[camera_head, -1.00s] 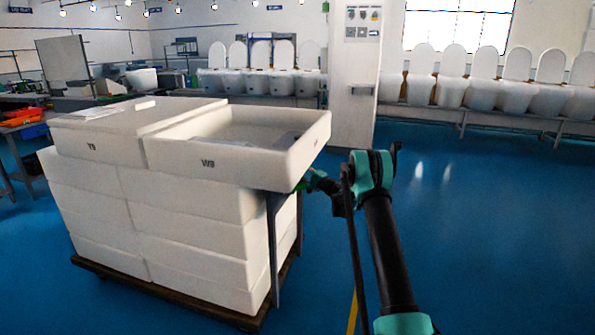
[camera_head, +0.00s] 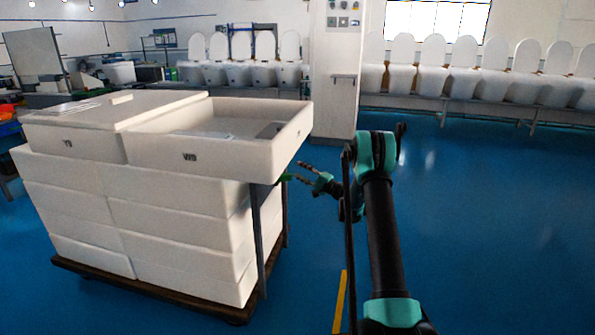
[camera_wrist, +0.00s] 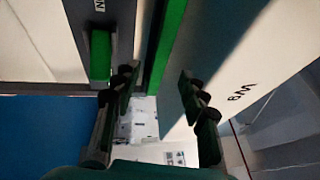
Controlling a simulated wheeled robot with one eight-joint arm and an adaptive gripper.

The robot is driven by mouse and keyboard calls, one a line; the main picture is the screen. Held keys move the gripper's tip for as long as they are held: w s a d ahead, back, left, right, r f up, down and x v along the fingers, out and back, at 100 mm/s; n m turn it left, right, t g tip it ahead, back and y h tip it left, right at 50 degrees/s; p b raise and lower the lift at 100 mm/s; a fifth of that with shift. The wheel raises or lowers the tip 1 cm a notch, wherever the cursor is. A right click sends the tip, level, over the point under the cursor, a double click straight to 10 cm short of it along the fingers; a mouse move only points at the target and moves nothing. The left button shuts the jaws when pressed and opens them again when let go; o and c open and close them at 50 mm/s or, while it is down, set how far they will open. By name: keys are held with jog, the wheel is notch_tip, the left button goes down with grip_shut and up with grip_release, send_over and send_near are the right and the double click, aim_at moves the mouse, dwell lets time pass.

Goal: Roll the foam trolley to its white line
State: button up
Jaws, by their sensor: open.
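The foam trolley (camera_head: 170,292) has a low dark wooden base, stacked with white foam blocks (camera_head: 180,230) and topped by two white foam trays. A grey metal upright frame (camera_head: 262,245) stands at its right side, with a small green part (camera_head: 285,178) near the top. My gripper (camera_head: 302,172) is open and empty, just right of that green part, with a small gap in the head view. The wrist view shows its open fingers (camera_wrist: 158,80) with a green strip (camera_wrist: 168,45) between them in the picture; depth is unclear. No white floor line is visible.
A yellow floor stripe (camera_head: 340,300) lies right of the trolley. A white pillar (camera_head: 336,80) stands behind. Benches with several white toilets (camera_head: 465,82) line the back. The blue floor (camera_head: 500,220) at right is clear.

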jog(key=r+v, duration=0.1)
jog(key=v, duration=0.5)
jog(key=x, duration=1.7)
jog(key=shift+w+a+f, duration=0.15)
jog(key=shift+w+f, duration=0.1)
jog(key=shift+f, duration=0.1)
grip_shut()
